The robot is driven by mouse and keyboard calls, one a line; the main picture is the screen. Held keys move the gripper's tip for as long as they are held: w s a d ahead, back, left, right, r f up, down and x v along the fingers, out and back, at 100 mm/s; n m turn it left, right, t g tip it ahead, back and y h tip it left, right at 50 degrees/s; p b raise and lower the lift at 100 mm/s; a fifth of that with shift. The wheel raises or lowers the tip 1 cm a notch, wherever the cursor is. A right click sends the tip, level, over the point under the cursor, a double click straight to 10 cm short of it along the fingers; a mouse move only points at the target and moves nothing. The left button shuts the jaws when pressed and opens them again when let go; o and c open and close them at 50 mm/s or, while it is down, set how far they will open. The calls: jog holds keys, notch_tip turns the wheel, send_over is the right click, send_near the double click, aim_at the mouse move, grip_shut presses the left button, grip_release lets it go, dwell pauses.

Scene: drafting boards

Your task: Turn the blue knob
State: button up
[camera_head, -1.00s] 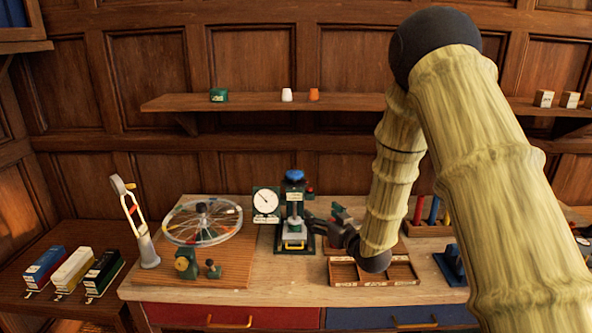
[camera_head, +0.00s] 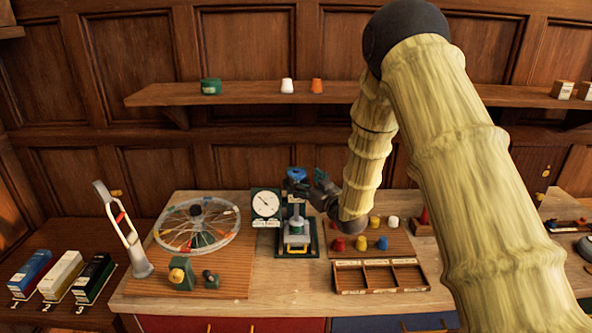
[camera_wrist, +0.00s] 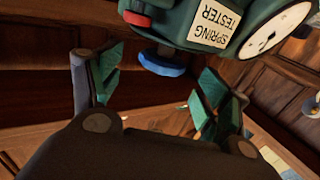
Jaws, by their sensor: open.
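The blue knob (camera_head: 296,173) sits on top of the dark green spring tester (camera_head: 296,238), which stands on the bench. In the wrist view the scene is upside down, and the blue knob (camera_wrist: 163,64) shows as a disc beyond the fingers, near the middle of the gap between them. My gripper (camera_head: 308,188) is at the tester's right side, near knob height. In the wrist view my gripper (camera_wrist: 160,95) is open, with green-padded fingers spread apart and nothing between the pads. I cannot tell whether a finger touches the knob.
A white dial (camera_head: 265,204) stands just left of the tester's column. A spoked wheel (camera_head: 197,226) lies farther left. Coloured pegs (camera_head: 361,243) and an empty wooden tray (camera_head: 381,277) are to the right. A shelf (camera_head: 230,95) runs along the wall above.

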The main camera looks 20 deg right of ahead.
aim_at(301, 178)
jog(key=p+x, duration=0.1)
jog(key=x, duration=0.3)
jog(key=shift+w+a+r+p, duration=0.1)
jog(key=shift+r+p, duration=0.05)
jog(key=shift+p, duration=0.2)
jog(key=shift+w+a, duration=0.1)
jog(key=shift+w, duration=0.4)
jog(key=shift+s, duration=0.1)
jog(key=c, duration=1)
